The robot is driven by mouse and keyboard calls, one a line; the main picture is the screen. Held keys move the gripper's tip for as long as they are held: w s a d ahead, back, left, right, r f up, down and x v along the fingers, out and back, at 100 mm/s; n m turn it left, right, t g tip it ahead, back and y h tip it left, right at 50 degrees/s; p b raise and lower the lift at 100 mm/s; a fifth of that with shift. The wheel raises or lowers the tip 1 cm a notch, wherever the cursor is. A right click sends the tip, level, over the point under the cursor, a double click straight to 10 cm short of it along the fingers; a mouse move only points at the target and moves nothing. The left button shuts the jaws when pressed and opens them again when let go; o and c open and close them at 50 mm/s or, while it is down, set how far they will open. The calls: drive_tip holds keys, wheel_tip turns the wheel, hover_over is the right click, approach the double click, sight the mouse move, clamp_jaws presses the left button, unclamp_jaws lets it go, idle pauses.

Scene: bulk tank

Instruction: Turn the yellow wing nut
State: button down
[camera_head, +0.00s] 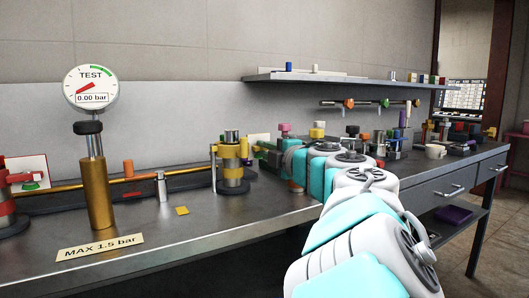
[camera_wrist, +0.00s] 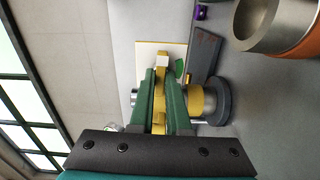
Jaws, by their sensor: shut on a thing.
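The yellow wing nut (camera_wrist: 161,62) shows in the wrist view between the two green fingers of my gripper (camera_wrist: 162,80). The fingers are shut on it, one on each side, and hide part of it. A further yellow part shows lower down between the fingers. Beside it is a yellow-banded metal fitting (camera_wrist: 200,101) on a round dark base (camera_wrist: 222,102). In the head view, the yellow-banded fitting (camera_head: 232,172) stands upright on the bench. My arm reaches to its right, and the grip itself cannot be made out there.
A gauge (camera_head: 91,88) reading 0.00 bar stands on a brass post (camera_head: 97,192) at the left. A small yellow tag (camera_head: 182,210) lies on the bench (camera_head: 190,235). A shelf (camera_head: 345,79) runs above.

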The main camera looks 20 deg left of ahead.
idle(0.4)
drive_tip(key=c, duration=1.2)
unclamp_jaws()
drive_tip(key=shift+o, duration=0.2)
drive_tip(key=shift+s+d, duration=0.1)
drive_tip(key=v, duration=0.7)
drive_tip(key=shift+s+d+n, duration=0.15)
drive_tip(key=shift+d+n, duration=0.05)
drive_tip(key=shift+n, duration=0.1)
